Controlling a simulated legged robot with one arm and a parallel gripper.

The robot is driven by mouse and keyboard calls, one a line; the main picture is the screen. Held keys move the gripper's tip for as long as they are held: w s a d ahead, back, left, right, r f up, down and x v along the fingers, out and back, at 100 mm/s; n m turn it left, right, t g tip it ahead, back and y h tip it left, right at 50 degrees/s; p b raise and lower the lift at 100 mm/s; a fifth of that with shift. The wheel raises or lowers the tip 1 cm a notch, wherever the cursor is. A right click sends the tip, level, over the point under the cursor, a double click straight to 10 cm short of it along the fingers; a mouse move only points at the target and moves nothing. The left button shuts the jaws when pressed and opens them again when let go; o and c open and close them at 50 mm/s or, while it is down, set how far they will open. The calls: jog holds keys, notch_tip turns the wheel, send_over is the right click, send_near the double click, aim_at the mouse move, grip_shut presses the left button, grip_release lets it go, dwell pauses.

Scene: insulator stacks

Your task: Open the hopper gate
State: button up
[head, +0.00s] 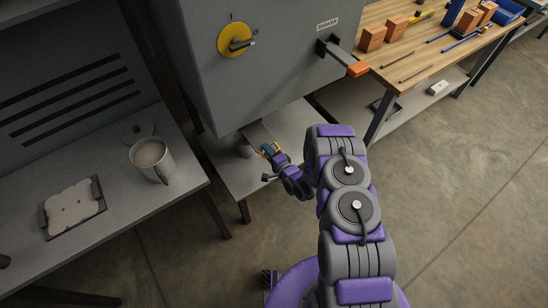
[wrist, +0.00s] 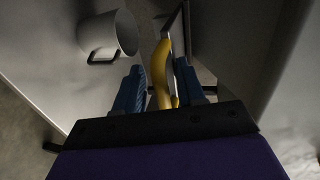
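A grey cabinet (head: 262,50) stands above a low metal shelf. A flat grey plate (head: 257,134) sticks out below its lower edge, with a yellow part at its near end. I take this for the hopper gate, but cannot be sure. My gripper (head: 270,151) is at that end. In the wrist view, a curved yellow handle (wrist: 161,72) stands between the blue fingers of my gripper (wrist: 161,90). The fingers are apart, one on each side of the handle, with a narrow dark gap on the left. Contact on the right is unclear.
A grey cylinder (wrist: 106,35) with a dark handle is left of my gripper in the wrist view. A yellow rotary switch (head: 235,40) and orange-tipped lever (head: 357,69) project from the cabinet.

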jog(key=p+v, duration=0.2)
jog(key=v, duration=1.5)
jog(key=shift+d+f, duration=0.1)
jog(key=shift+d, duration=0.05)
jog(key=w+d+r+n+g+h, duration=0.5)
jog(key=w+d+r+n, duration=0.15)
jog(key=d, duration=0.35)
jog(key=s+d+r+n+g+h, duration=0.1)
jog(key=s+d+r+g+h, duration=0.15)
jog(key=r, duration=0.45)
jog(key=s+d+r+n+g+h, duration=0.1)
jog(key=s+d+r+h, duration=0.2)
jog(key=r, duration=0.5)
jog(key=s+r+g, duration=0.3)
jog(key=s+r, duration=0.9)
jog(key=s+a+r+n+g+y, duration=0.1)
jog(key=s+a+r, duration=0.3)
jog(key=s, duration=0.6)
jog(key=s+a+r+n+g+y, duration=0.1)
jog(key=s+a+r, duration=0.3)
jog(key=s, duration=0.6)
jog(key=shift+s+a+r+n+g, duration=0.15)
jog(key=shift+s+a+n+g, duration=0.15)
jog(key=shift+g, duration=0.25)
